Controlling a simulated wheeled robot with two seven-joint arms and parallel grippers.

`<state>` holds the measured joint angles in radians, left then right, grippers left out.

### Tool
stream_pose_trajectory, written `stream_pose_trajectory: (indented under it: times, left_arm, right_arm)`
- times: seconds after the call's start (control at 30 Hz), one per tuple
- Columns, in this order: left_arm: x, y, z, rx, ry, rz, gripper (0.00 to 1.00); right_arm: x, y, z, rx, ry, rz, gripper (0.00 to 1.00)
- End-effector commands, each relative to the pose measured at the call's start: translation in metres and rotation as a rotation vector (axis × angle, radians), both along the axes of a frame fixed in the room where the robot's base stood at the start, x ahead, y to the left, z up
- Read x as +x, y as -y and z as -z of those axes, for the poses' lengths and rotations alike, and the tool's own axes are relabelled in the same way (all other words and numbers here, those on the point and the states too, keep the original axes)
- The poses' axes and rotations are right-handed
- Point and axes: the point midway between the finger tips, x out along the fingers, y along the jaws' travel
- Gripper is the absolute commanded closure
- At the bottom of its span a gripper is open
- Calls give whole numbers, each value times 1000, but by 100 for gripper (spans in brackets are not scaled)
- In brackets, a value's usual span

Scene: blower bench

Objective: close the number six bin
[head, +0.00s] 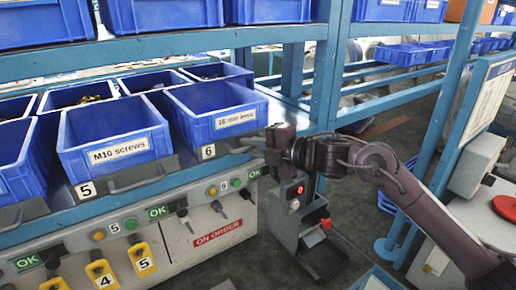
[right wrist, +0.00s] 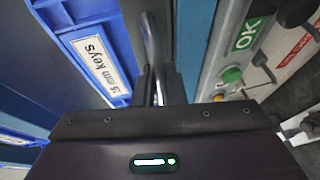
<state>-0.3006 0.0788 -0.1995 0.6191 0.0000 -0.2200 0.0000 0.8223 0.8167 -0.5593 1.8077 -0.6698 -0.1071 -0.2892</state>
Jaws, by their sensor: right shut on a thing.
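The number six bin (head: 213,108) is a blue open tub with a white label about 16 mm keys, above a white "6" tag (head: 208,152). It stands to the right of the number five bin (head: 110,135). I cannot tell exactly how far out it sits. My right gripper (head: 268,148) is at the right part of its front, shut on the bin's bar handle. In the right wrist view, the metal handle (right wrist: 151,45) runs down between the fingers, beside the label (right wrist: 92,66). The fingers partly hide the handle. My left gripper is not in view.
Below the bins, a grey panel carries buttons, OK signs (head: 158,211), levers, yellow tags and a red "ON ORDER" sign (head: 217,234). A blue upright (head: 327,60) stands behind my right arm.

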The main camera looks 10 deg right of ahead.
Motion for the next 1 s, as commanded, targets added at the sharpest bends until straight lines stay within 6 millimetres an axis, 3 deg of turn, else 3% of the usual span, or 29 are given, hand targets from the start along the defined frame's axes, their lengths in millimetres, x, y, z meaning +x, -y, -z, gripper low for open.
stream_pose_trajectory:
  times: [0.2, 0.23, 0.3, 0.57, 1.0]
  left_arm:
    - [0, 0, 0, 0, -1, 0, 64]
    - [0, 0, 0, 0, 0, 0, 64]
    - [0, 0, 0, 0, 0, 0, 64]
    - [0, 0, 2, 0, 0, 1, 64]
    - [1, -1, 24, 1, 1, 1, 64]
  right_arm:
    - [1, 1, -2, 3, 4, 5, 100]
    - [1, 1, -2, 3, 5, 5, 86]
    - [1, 1, -2, 3, 4, 5, 81]
    - [-2, 5, -2, 3, 3, 5, 81]
    - [-48, 52, -11, 1, 5, 7, 81]
